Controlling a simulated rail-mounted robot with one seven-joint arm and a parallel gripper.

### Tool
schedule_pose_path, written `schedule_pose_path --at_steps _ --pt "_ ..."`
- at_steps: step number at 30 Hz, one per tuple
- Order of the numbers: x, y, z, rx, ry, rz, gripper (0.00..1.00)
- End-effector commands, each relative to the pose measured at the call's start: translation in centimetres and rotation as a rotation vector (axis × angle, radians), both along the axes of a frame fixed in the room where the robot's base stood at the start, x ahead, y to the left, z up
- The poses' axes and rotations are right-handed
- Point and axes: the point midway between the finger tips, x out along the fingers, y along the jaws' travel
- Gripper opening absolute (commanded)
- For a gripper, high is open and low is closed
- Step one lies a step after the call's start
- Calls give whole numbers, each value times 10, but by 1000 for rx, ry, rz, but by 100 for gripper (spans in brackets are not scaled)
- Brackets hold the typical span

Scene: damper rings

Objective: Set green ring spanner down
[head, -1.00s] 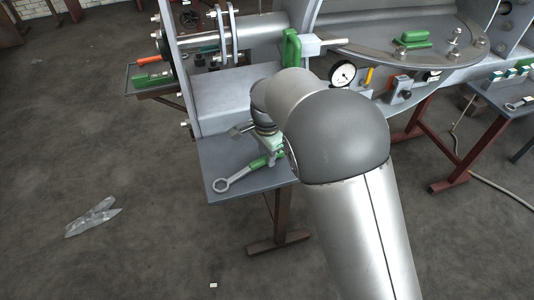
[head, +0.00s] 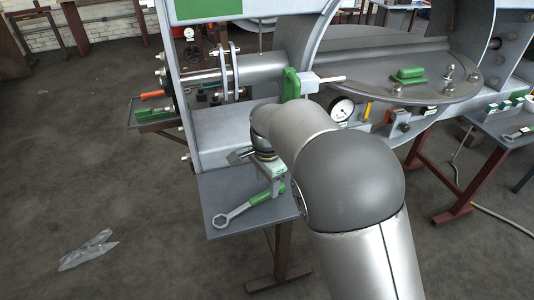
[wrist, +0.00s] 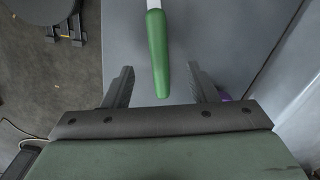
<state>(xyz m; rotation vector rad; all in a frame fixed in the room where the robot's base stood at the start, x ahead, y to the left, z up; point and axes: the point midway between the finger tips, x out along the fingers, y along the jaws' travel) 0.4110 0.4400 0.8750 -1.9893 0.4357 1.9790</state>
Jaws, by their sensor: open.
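The green ring spanner (head: 261,198) lies on the small grey table (head: 225,188), its metal ring end (head: 221,221) toward the table's front left corner. In the wrist view its green handle (wrist: 157,50) points down the picture, its end between my two fingers. My gripper (wrist: 159,72) is open, with a gap on each side of the handle. In the head view my gripper (head: 272,178) is low over the table at the handle end, partly hidden by my arm.
A grey machine frame (head: 215,148) rises just behind the table. A dial gauge (head: 342,109) and a green block (head: 407,75) are on the machine. Another table (head: 505,125) with a spanner stands at the right. A clear plastic scrap (head: 88,250) lies on the floor.

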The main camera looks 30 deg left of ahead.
Motion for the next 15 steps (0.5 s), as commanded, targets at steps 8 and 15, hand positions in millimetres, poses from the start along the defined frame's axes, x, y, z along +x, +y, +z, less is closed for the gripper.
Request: schedule_pose_path --at_steps 8,15 --pt "1 0 72 4 -4 -1 52" --pt "0 1 120 3 -3 -1 52"
